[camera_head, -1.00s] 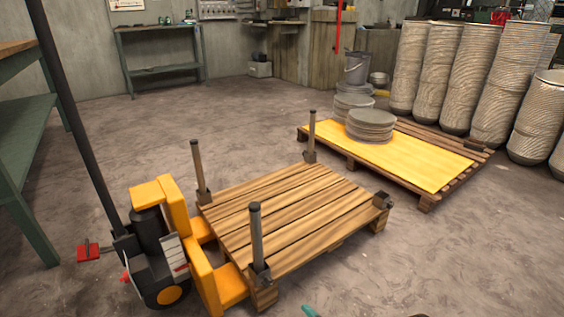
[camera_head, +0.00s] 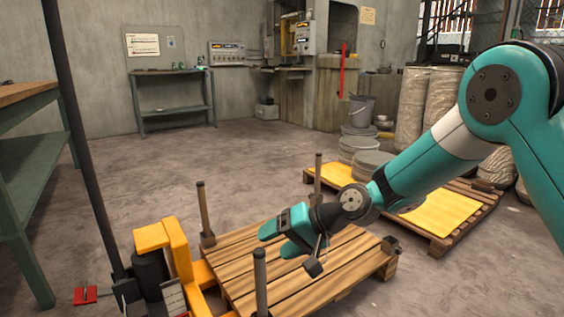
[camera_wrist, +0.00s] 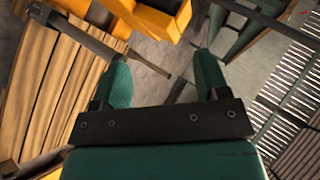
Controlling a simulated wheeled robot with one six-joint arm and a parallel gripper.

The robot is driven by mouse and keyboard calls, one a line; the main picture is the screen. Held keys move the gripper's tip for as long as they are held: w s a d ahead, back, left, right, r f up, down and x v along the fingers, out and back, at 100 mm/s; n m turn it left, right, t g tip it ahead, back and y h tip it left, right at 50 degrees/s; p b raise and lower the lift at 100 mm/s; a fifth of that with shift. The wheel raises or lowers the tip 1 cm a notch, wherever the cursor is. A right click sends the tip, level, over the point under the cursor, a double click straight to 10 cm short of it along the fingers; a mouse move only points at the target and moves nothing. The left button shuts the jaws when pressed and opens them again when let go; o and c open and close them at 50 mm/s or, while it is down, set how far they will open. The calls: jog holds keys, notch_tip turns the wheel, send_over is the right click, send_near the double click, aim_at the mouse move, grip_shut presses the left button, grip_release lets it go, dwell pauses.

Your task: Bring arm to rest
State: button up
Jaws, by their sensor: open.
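My teal arm (camera_head: 430,160) reaches in from the right of the head view. My gripper (camera_head: 272,240) is at its end, above the bare wooden pallet (camera_head: 225,262). In the wrist view my gripper (camera_wrist: 163,82) has its two teal fingers apart, with nothing held between them. A post (camera_wrist: 85,35) of the pallet shows beyond the left finger there, seemingly apart from it.
A yellow pallet jack (camera_head: 160,250) stands at the pallet's left. A green bench (camera_head: 35,155) is at left. The floor behind the pallet is clear.

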jog(key=s+d+r+n+g+h, duration=0.1)
jog(key=s+d+r+n+h, duration=0.15)
jog(key=s+d, duration=0.45)
jog(key=s+d+r+n+h, duration=0.1)
jog(key=s+d+r+h, duration=0.2)
jog(key=s, duration=0.9)
jog(key=s+d+r+n+g+h, duration=0.1)
jog(key=s+d+r+n, duration=0.1)
jog(key=s+d+r, duration=0.5)
notch_tip(320, 180, up, 35)
jog(key=s+a+p, duration=0.1)
jog(key=p, duration=3.7)
jog(key=shift+s+a, duration=0.25)
jog(key=shift+s, duration=0.05)
